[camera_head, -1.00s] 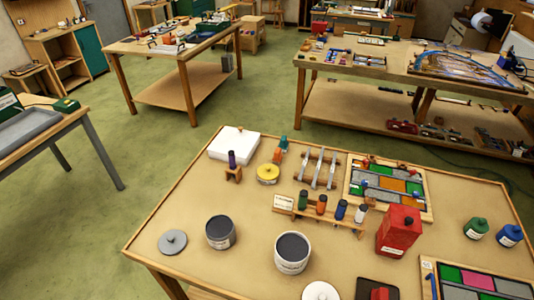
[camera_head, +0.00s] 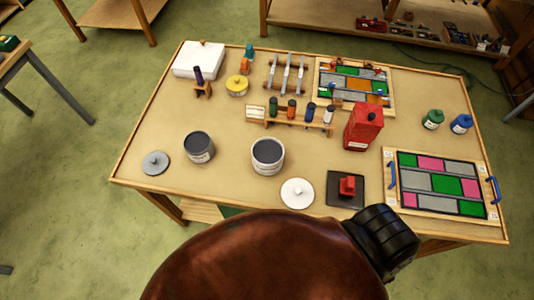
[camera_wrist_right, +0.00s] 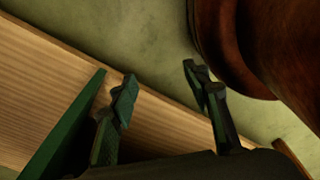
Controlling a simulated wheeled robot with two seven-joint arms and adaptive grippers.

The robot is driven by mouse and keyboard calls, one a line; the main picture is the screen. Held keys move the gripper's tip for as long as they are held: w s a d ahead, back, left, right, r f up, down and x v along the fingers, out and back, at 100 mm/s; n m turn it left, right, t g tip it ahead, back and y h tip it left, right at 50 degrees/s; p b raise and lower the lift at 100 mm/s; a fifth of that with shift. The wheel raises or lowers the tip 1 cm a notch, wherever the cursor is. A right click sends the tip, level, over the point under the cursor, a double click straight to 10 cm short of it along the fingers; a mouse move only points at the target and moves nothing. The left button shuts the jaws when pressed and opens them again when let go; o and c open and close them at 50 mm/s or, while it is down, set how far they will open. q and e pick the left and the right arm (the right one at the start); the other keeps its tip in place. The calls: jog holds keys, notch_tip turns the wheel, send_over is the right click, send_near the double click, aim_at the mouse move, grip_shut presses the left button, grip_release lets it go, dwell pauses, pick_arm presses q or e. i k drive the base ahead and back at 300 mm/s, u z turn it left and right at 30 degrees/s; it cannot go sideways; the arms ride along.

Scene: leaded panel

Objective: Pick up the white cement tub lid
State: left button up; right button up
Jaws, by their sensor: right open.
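The white lid (camera_head: 298,193) is a round disc with a small knob. It lies flat near the front edge of the table, just in front of the white tub (camera_head: 267,156), which is open with dark grey contents. My right gripper (camera_wrist_right: 160,85) shows in the right wrist view with its two fingers apart and nothing between them. Wooden boards and green floor show behind it; the lid is not in that view. My left gripper is not in view.
A grey lid (camera_head: 155,163) and a grey tub (camera_head: 198,147) stand to the left. A red block on a dark plate (camera_head: 345,189) lies right of the white lid. A red can (camera_head: 362,126) and a coloured glass panel (camera_head: 440,183) are further right.

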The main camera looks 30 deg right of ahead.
aim_at(296, 194)
jog(key=z, duration=0.45)
jog(key=k, duration=0.3)
jog(key=z, duration=0.9)
